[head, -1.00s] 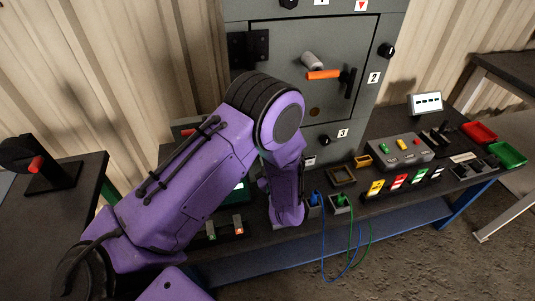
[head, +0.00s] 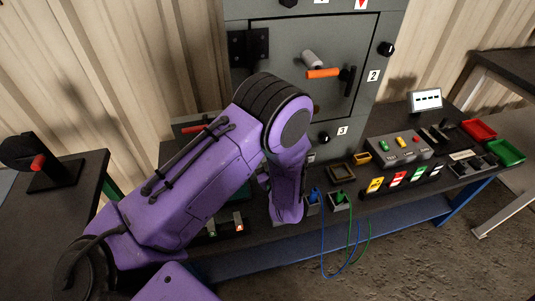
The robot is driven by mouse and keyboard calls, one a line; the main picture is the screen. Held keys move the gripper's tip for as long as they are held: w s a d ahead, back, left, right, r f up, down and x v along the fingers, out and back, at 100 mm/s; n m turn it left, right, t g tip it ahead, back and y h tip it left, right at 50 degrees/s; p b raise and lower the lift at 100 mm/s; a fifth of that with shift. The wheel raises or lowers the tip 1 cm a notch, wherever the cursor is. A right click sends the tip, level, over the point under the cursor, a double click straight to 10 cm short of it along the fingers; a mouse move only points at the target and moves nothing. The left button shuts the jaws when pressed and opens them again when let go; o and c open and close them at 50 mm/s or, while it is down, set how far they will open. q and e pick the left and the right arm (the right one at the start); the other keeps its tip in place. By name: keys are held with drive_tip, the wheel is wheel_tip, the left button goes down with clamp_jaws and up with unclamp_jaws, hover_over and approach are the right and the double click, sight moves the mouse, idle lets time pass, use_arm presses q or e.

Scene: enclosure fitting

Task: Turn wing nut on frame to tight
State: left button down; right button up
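My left arm, purple, comes in from the left and bends down over the bench. Its wrist end is low over the front part of the bench, left of the sockets with the blue and green cables. The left gripper's fingers are hidden behind the arm, so I cannot see whether they are open or shut. My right gripper is not in view. A grey cabinet (head: 284,55) stands behind the bench, with black knobs on its frame beside label 2 (head: 386,48) and label 3 (head: 324,138). I cannot make out a wing nut for certain; my arm covers part of the bench.
The cabinet door carries an orange handle (head: 322,73). On the bench right of my arm are a small brown frame (head: 330,172), a grey button box (head: 403,143), coloured switches (head: 399,179), and red (head: 478,132) and green (head: 507,152) trays. Blue and green cables hang over the front edge.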

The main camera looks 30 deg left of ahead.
use_arm(q)
drive_tip(key=c, duration=1.1)
unclamp_jaws()
drive_tip(key=s+d+r, duration=0.2)
drive_tip(key=s+r, duration=0.2)
drive_tip(key=s+d+r, duration=0.3)
drive_tip(key=s+r, duration=0.1)
drive_tip(key=s+d+r, duration=0.2)
drive_tip(key=s+r, duration=0.1)
drive_tip(key=r, duration=0.2)
drive_tip(key=shift+s+d+p, duration=0.2)
drive_tip(key=shift+s+p, duration=0.1)
drive_tip(key=shift+s, duration=0.1)
